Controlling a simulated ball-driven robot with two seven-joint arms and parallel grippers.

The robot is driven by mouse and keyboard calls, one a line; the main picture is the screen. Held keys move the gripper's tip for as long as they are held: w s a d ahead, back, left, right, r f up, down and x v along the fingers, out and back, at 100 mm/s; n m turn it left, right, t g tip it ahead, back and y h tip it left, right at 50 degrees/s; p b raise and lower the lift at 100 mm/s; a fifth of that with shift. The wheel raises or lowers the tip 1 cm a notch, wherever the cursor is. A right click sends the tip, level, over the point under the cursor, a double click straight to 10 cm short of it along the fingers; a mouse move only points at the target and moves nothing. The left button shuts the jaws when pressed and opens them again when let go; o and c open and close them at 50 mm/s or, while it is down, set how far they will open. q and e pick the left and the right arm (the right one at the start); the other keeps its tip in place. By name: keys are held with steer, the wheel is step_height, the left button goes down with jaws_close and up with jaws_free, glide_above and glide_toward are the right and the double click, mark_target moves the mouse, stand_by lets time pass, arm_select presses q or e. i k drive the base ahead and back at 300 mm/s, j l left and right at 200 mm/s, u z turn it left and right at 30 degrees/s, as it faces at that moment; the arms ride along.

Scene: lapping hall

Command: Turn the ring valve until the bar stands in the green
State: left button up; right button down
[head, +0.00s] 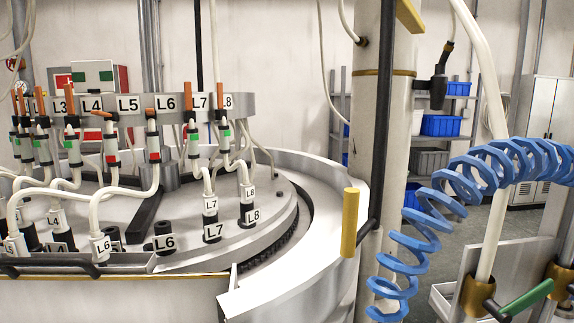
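Neither of my grippers is in view. I cannot tell for sure which part is the ring valve. A metal ring (128,104) with labels from L3 to L8 carries several hanging cylinders with orange tops. The cylinder under L6 (153,152) and the one left of it (111,150) show red marks. The cylinders near L7 (193,140) and L8 (224,132) show green marks. At the lower right, a green lever (527,297) sits by brass-coloured fittings. No gauge with a bar on a green field can be made out.
A round machine with a pale rim (335,185) fills the left. A blue coiled hose (420,240) hangs at the right, before a pale column (384,140) with a yellow bar (350,222). Shelves with blue bins (440,125) and a grey cabinet (545,140) stand behind.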

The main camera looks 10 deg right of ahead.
mark_target(505, 315)
steer(key=k+l+z, duration=0.1)
steer(key=z, duration=0.25)
steer(key=l+z, duration=0.35)
steer(key=k+l+z, duration=0.1)
steer(key=z, duration=0.3)
steer(key=i+l+u, duration=0.25)
steer(key=u, duration=0.2)
steer(key=i+l+u, duration=0.25)
steer(key=l+u, duration=0.15)
